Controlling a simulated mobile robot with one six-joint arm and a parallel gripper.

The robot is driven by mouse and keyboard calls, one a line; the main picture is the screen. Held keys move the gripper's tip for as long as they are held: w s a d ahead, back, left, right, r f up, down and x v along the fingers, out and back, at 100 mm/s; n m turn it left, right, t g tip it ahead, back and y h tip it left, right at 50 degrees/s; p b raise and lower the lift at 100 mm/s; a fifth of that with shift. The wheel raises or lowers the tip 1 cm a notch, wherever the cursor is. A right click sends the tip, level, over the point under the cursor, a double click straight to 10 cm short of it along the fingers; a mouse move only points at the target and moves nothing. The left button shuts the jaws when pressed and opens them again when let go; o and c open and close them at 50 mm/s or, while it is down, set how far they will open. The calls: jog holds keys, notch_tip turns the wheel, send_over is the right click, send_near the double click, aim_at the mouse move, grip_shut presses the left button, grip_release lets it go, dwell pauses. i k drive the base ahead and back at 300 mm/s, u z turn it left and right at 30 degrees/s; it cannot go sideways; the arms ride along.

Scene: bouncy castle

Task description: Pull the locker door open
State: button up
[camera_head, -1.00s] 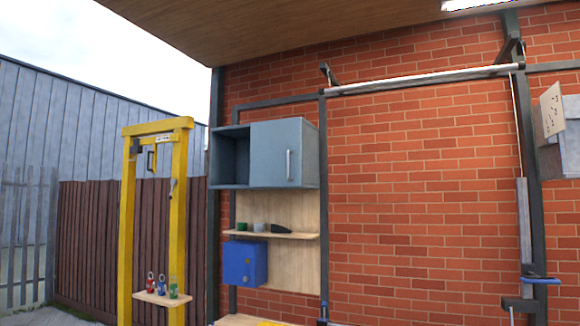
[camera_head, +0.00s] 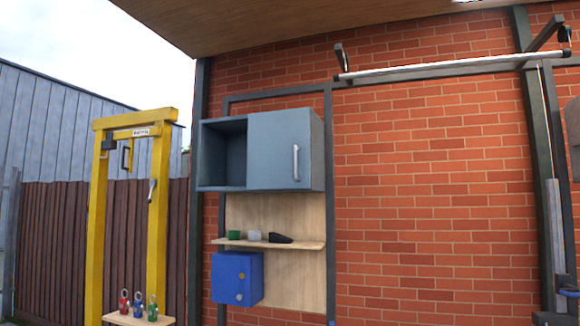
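A grey-blue wall locker (camera_head: 262,150) hangs on the brick wall, left of the middle. Its left compartment (camera_head: 224,157) is open-fronted and looks empty. Its right side is covered by a flat door (camera_head: 272,150), which is shut. A pale vertical bar handle (camera_head: 296,162) sits near the door's right edge. My gripper is not in view.
Below the locker, a wooden shelf (camera_head: 228,242) carries small cups and a dark object, with a blue box (camera_head: 237,278) under it. A yellow frame (camera_head: 158,220) stands at left. A white bar (camera_head: 440,67) juts across the upper right. The brick wall between is bare.

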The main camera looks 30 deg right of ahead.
aim_at(278, 155)
jog(key=u, duration=0.05)
jog(key=i, duration=0.9)
jog(key=u, duration=0.25)
